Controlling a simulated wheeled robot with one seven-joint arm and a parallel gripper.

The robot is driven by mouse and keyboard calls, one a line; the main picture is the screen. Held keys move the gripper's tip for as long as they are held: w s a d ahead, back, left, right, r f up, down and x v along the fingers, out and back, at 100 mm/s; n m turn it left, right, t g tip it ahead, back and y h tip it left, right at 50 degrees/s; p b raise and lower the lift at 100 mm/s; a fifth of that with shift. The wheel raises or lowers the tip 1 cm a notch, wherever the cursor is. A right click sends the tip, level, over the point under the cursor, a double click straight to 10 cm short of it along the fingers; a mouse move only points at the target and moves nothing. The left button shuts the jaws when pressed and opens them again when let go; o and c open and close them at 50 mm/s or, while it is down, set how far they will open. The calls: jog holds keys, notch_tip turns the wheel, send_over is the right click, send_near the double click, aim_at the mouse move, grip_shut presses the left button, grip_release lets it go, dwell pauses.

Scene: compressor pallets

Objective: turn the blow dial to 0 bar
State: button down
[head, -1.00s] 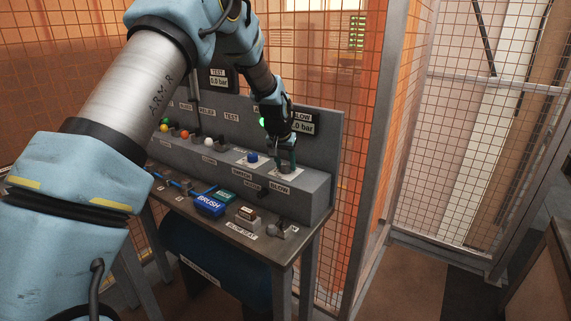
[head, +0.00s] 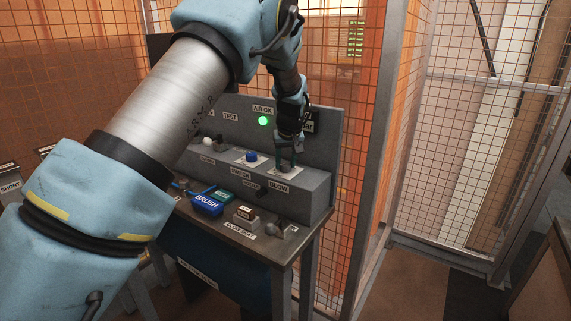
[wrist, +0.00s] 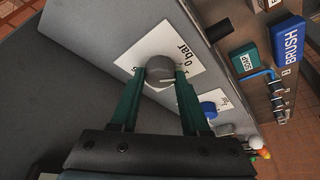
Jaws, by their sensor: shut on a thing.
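A blue knob (head: 251,156) stands just left of the dial. A green AIR OK lamp (head: 263,121) is lit on the back panel. The blue BRUSH block (head: 207,205) and a blow seat (head: 245,214) are on the lower bench. A mesh fence (head: 365,150) stands close on the right.

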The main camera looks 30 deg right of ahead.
dwell(0.5)
jog(key=shift+c, duration=1.9)
grip_release()
jog(key=shift+r, duration=0.1)
jog(key=b+v, duration=0.3)
jog(key=v, duration=0.7)
jog(key=shift+s+r, duration=0.2)
jog(key=shift+r, duration=0.05)
